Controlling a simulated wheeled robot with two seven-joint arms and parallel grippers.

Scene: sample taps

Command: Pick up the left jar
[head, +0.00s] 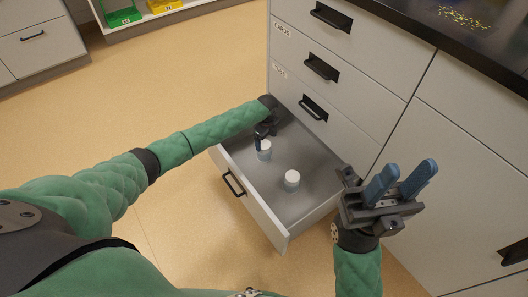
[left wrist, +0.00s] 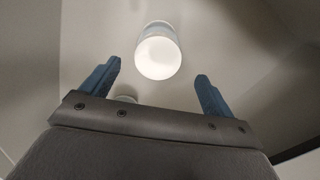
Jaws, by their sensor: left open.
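The left jar (head: 264,154), small and white, stands in the open drawer (head: 253,204). A similar right jar (head: 292,179) stands nearer the drawer front. My left gripper (head: 262,137) is open and reaches down over the left jar, hiding part of it. In the left wrist view, a white-lidded jar (left wrist: 158,56) shows between and beyond the open fingers, apart from both. A second jar (left wrist: 127,97) is mostly hidden behind the gripper body; I cannot tell which is which there. My right gripper (head: 410,172) is empty, with its blue fingers apart and pointing up.
The drawer belongs to a grey cabinet (head: 350,95) with closed drawers above and beside it. A dark countertop (head: 470,40) lies at the upper right. The drawer walls surround the jars. The tan floor (head: 190,80) is clear, with green and yellow bins far left.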

